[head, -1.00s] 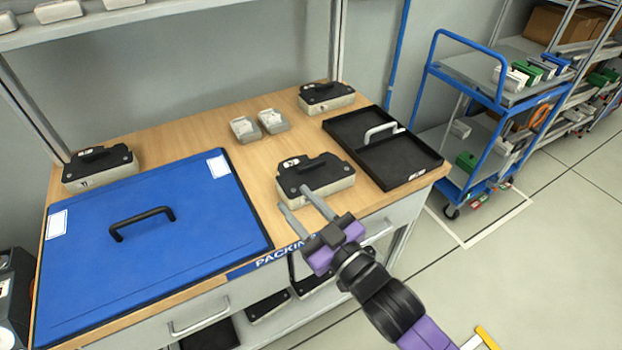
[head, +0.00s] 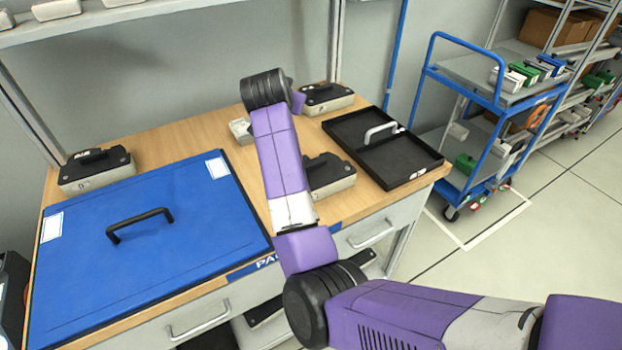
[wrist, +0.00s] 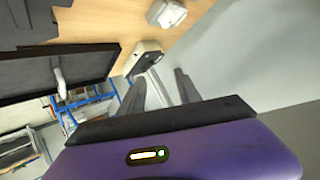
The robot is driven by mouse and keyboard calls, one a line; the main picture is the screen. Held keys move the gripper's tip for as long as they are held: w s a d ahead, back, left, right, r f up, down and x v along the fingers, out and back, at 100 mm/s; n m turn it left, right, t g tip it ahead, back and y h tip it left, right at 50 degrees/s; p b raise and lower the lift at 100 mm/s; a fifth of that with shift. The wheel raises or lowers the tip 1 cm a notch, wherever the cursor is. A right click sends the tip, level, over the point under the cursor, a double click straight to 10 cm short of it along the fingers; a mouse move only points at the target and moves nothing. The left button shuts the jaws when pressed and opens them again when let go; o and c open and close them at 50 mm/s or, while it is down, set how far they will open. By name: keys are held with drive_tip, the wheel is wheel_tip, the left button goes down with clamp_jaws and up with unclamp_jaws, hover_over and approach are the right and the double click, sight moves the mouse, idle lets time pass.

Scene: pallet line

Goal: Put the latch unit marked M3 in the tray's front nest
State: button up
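Black-topped latch units with pale bases stand on the bench: one at the back (head: 328,100), one at the left (head: 97,172), and one in the middle (head: 332,176), partly hidden by my arm. I cannot read M3 on any of them. The black tray (head: 432,167) lies at the right, with a grey handle at its divider; both of its nests look empty. My gripper (wrist: 160,92) is open and empty in the wrist view, its fingers pointing towards the back unit (wrist: 146,57). The fingers are hidden in the head view.
A blue lid (head: 150,265) with a black handle covers the bench's left part. A small pale part (head: 241,130) shows beside my arm. A blue trolley (head: 470,110) stands right of the bench. A shelf (head: 180,10) runs above the back.

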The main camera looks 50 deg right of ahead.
drive_tip(key=m+g, duration=0.2)
drive_tip(key=m+g+y, duration=0.5)
drive_tip(key=m+g, duration=0.1)
drive_tip(key=g, duration=0.1)
approach(310, 163)
drive_tip(key=shift+p+x, duration=0.7)
drive_tip(key=shift+x, duration=3.35)
drive_tip(key=shift+a, duration=0.1)
clamp_jaws()
